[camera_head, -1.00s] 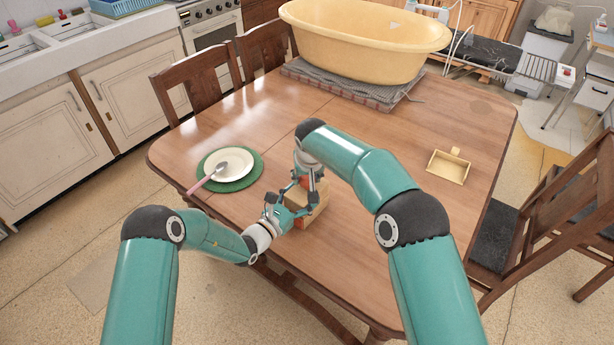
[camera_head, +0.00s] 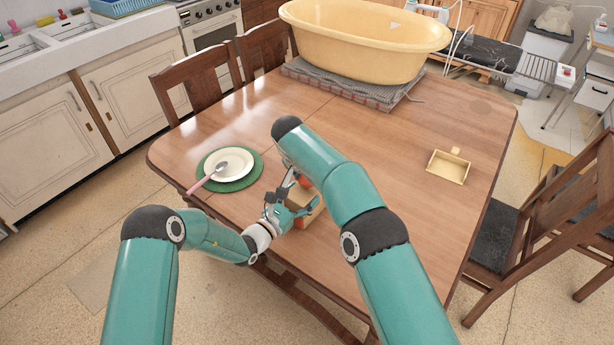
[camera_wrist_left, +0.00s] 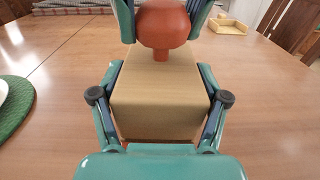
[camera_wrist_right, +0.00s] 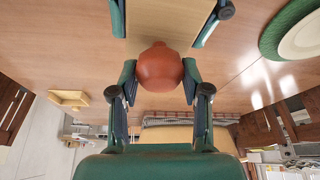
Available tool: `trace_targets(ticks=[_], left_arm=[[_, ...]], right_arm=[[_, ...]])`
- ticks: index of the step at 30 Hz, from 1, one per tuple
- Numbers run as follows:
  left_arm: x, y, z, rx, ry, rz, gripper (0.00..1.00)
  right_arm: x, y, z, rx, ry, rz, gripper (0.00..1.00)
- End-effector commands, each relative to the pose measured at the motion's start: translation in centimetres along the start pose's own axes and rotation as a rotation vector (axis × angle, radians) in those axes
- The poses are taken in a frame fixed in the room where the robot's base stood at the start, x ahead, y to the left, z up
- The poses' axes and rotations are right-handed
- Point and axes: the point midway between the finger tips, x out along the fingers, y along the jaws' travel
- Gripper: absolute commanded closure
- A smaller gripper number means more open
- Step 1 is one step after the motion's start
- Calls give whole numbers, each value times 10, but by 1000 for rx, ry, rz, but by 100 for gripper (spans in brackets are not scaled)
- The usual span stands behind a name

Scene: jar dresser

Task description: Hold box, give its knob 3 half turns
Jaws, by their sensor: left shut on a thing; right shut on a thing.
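A light wooden box (camera_head: 314,214) is at the near edge of the table, partly hidden by my grippers. The left wrist view shows the box (camera_wrist_left: 158,95) between the fingers of my left gripper (camera_head: 288,213), which is shut on its sides. An orange-red round knob (camera_wrist_left: 163,24) stands on a short stem at the box. The right wrist view shows the knob (camera_wrist_right: 160,68) between the fingertips of my right gripper (camera_wrist_right: 160,82), shut on it. In the head view my right forearm covers much of this gripper, and only a bit of the knob (camera_head: 305,182) shows.
A white plate (camera_head: 240,172) with a spoon lies on a green mat left of the box. A small wooden scoop-like tray (camera_head: 436,170) sits at the right. A yellow tub (camera_head: 365,50) stands on a grey mat at the back. The table's middle is bare.

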Motion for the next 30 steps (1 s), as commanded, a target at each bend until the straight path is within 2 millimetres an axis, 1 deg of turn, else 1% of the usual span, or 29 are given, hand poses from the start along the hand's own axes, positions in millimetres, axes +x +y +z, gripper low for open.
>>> trace_targets(ticks=[9, 21, 22, 24, 26, 30], left_arm=[[0, 0, 0, 1, -1, -2, 81], [0, -1, 0, 0, -1, -2, 81], [0, -1, 0, 0, -1, -2, 81], [0, -1, 0, 0, -1, -2, 81], [0, -1, 0, 0, -1, -2, 81], [0, -1, 0, 0, -1, -2, 81]], right_arm=[[1, 0, -1, 88, 4, 34, 88], [1, 1, -1, 94, 3, 37, 88], [1, 1, -1, 94, 3, 37, 48], [1, 1, 0, 93, 2, 37, 36], [1, 1, 0, 93, 2, 37, 28], [0, 0, 0, 93, 1, 37, 28]])
